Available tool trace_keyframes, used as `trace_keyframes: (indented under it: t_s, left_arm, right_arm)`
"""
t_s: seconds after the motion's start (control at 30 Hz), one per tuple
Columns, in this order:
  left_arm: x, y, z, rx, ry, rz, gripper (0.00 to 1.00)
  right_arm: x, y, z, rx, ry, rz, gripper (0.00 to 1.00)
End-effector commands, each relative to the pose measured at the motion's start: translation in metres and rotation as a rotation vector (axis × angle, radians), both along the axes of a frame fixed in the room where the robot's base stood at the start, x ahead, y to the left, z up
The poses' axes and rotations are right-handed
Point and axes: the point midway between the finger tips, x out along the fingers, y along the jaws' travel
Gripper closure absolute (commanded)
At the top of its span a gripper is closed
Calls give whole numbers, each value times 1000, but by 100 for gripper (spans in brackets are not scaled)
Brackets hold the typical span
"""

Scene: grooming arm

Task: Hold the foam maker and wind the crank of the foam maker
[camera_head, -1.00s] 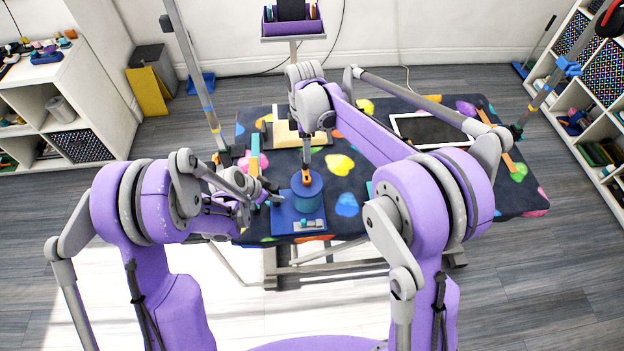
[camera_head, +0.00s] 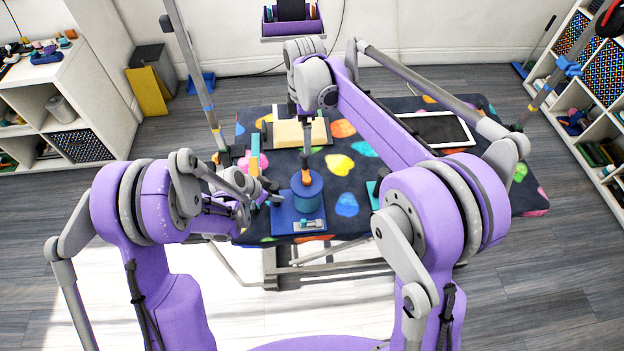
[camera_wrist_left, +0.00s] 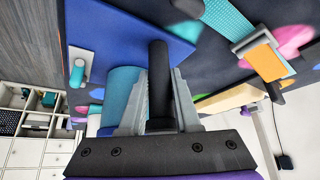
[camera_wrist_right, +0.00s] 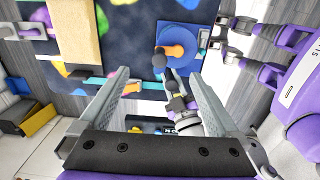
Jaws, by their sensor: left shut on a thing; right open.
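The foam maker (camera_head: 307,198) is a blue cylinder on a flat blue base at the table's near edge. Its orange crank (camera_wrist_right: 173,50) with a black knob (camera_wrist_right: 159,61) lies across the top. My left gripper (camera_wrist_left: 159,72) is shut on the foam maker's black side handle (camera_wrist_left: 158,95), beside the teal-blue cylinder (camera_wrist_left: 121,85). My right gripper (camera_wrist_right: 159,75) is open, with the knob in sight beyond and between its fingertips. I see nothing held in it. In the head view the right gripper is hard to make out among the arm links.
The table (camera_head: 235,210) has a dark cloth with coloured spots. Shelves flank the table.

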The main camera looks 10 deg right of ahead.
Motion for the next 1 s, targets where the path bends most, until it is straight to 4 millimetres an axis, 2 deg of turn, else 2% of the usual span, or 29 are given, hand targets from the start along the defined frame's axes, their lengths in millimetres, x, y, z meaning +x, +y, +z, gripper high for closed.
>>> trace_keyframes:
  t_s: [0.1,0.3,0.47,0.7,0.73,0.9,1.0]
  left_arm:
    - [0,0,0,-1,0,1,100]
    - [0,0,0,-1,0,1,100]
    - [0,0,0,-2,1,0,100]
    - [0,0,0,-1,0,1,100]
    - [0,0,0,-1,0,1,64]
    - [0,0,0,-1,-1,0,34]
    - [0,0,0,0,0,0,34]
  right_arm:
    - [0,0,27,0,0,0,3]
    - [0,0,56,0,0,0,3]
    - [0,0,65,0,0,0,3]
    - [0,0,65,0,0,0,3]
    - [0,0,65,0,0,0,3]
    - [0,0,65,0,0,0,3]
    - [0,0,65,0,0,0,3]
